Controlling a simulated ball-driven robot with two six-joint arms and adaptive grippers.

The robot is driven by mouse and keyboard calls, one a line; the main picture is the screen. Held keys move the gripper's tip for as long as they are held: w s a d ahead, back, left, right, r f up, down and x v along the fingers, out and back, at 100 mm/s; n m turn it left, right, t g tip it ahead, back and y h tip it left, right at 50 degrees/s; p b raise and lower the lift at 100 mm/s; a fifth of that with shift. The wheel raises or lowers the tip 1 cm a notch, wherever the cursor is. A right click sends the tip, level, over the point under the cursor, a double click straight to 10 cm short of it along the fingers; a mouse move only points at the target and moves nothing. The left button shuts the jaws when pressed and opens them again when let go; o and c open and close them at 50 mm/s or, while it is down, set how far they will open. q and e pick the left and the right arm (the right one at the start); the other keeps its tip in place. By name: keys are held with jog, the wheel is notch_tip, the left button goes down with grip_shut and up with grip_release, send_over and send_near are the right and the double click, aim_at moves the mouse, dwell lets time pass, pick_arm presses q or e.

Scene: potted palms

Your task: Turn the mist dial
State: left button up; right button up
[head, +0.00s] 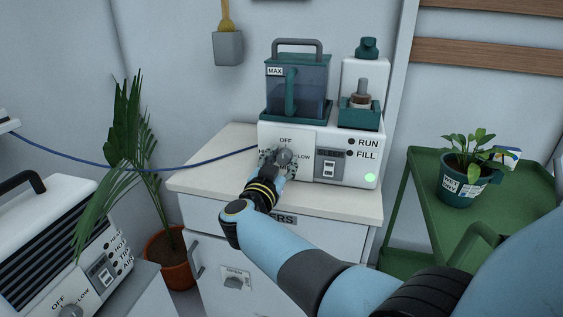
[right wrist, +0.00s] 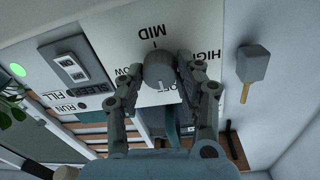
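The mist dial (head: 285,157) is a grey round knob on the front of a white machine (head: 345,172) with a teal-lidded tank marked MAX. OFF is above it and LOW to its right. My right gripper (head: 273,170) reaches it from the front. In the right wrist view, upside down, the dial (right wrist: 159,72) sits between both fingertips (right wrist: 160,68), which close against its sides. Its pale mark points towards OFF; MID and HIGH labels also show. My left gripper is not in view.
The machine stands on a white cabinet (head: 208,178). RUN and FILL lamps are dark; a round light (head: 370,177) glows green. A heater (head: 50,235) and a palm (head: 128,150) are at left. A green cart (head: 420,205) with a potted plant (head: 466,188) is at right.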

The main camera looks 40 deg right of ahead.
jog(key=c, duration=0.6)
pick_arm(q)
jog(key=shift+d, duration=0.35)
pick_arm(e)
jog(key=shift+o, duration=0.2)
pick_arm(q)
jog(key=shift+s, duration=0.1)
